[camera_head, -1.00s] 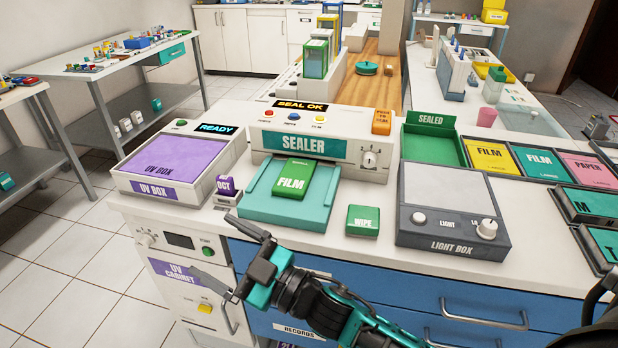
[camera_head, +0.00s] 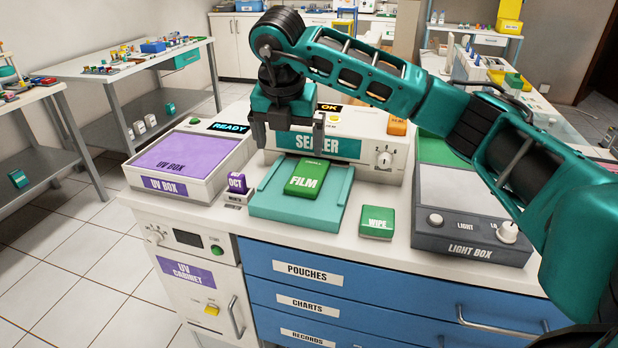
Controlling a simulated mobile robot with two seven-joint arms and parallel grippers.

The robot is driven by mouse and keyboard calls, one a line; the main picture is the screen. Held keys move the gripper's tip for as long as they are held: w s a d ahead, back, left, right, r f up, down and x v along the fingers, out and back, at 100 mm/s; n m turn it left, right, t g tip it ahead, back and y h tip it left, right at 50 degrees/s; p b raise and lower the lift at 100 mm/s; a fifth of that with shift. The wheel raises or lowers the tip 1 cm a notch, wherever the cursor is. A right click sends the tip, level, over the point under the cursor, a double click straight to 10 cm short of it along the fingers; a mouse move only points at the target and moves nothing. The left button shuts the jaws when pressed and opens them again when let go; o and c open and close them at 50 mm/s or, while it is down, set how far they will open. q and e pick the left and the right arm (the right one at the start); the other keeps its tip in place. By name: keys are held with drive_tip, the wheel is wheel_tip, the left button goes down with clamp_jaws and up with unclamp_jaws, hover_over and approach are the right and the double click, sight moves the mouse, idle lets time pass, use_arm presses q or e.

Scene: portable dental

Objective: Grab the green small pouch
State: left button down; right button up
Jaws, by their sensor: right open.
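The green small pouch, labelled FILM (camera_head: 306,177), lies on the teal tray (camera_head: 268,206) in front of the sealer (camera_head: 350,148). My right gripper (camera_head: 290,140) comes in from the right, points down and is open. It is above and behind the pouch, in front of the sealer's label, with nothing between its fingers. The pouch is fully visible and apart from the fingers as far as I can tell. My left gripper is not in view.
The purple UV box (camera_head: 180,163) and a small OCT block (camera_head: 237,183) stand left of the tray. A green WIPE packet (camera_head: 377,222) and the light box (camera_head: 470,238) are to the right. My right arm covers part of the sealer and light box.

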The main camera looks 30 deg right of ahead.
drive_tip(key=d+r, duration=0.1)
drive_tip(key=d, duration=0.1)
drive_tip(key=m+h, duration=0.1)
hover_over(309, 172)
drive_tip(key=s+a, duration=0.2)
wheel_tip(309, 172, down, 6)
drive_tip(key=shift+w+r, duration=0.1)
drive_tip(key=shift+w, duration=0.05)
drive_tip(key=shift+x, duration=2.8)
drive_tip(key=shift+a, duration=0.1)
drive_tip(key=c, duration=1.2)
